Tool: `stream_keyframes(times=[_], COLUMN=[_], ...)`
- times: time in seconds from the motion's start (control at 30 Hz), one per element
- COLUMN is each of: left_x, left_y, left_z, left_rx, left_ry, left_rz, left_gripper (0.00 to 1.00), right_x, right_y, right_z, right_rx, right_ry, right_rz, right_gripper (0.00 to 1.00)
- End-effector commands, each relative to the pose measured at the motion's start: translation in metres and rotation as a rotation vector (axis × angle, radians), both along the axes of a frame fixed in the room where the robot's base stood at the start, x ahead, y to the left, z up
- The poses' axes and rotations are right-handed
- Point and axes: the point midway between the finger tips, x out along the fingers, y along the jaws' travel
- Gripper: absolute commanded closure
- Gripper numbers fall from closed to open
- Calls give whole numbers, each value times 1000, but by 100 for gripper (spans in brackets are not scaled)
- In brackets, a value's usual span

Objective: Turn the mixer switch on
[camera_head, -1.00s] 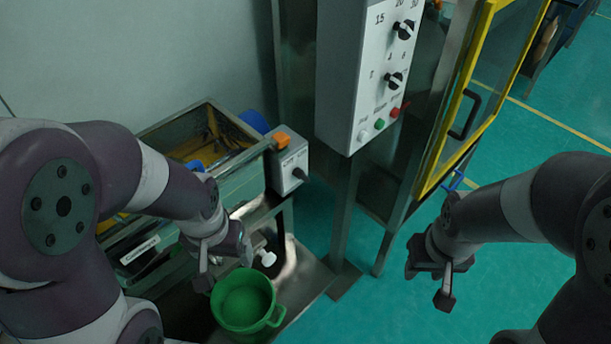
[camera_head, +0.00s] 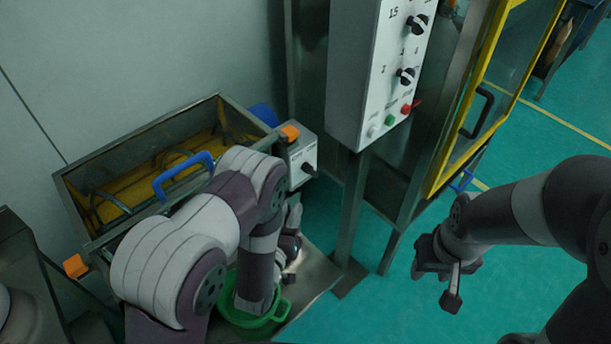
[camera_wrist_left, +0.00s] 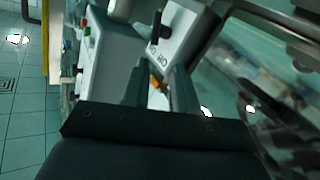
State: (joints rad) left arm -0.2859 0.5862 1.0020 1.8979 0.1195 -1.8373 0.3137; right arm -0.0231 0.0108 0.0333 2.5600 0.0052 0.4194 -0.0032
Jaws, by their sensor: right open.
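The mixer switch is a black knob (camera_head: 309,169) on the front of a small light-grey box (camera_head: 301,146) beside the metal mixer trough. In the left wrist view a black knob (camera_wrist_left: 157,27) stands on a white box face (camera_wrist_left: 180,30), beyond my fingers. My left gripper (camera_wrist_left: 162,82) shows two fingers apart with nothing gripped between them. In the head view it is mostly hidden by my forearm, below the switch box and above the green bucket. My right gripper (camera_head: 450,284) is open and empty over the floor at the right.
A tall control panel (camera_head: 362,75) with knobs and buttons stands right of the switch box. A yellow-framed door (camera_head: 465,120) is beyond it. The trough (camera_head: 140,135) has a blue handle (camera_head: 180,172). A green bucket (camera_head: 245,320) sits below my left arm. Floor at right is clear.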

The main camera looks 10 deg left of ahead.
Motion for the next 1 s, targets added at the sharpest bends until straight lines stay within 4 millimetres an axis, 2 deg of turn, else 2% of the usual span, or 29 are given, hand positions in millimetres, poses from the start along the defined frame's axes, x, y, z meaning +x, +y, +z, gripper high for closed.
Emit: stream_keyframes(times=[0.07, 0.17, 0.27, 0.5, 0.7, 1.0], left_x=[-8, -3, 16, 77, 108, 115], left_y=[-2, -3, -6, -18, -23, -24], left_z=[1, 5, 7, 6, 5, 5], left_rx=[-16, -24, -23, -23, -22, -21], left_ry=[-49, -75, -78, -75, -73, -72], left_rz=[-10, -12, -11, -11, -11, -12], left_gripper=[73, 73, 73, 73, 73, 73], right_x=[0, 0, 0, 0, 0, 0], right_y=[0, 0, 0, 0, 0, 0], right_z=[0, 2, 5, 13, 16, 16], right_rx=[0, 0, 0, 0, 0, 0], right_ry=[0, 0, 0, 0, 0, 0], right_rz=[0, 0, 0, 0, 0, 0], right_gripper=[57, 57, 57, 57, 57, 57])
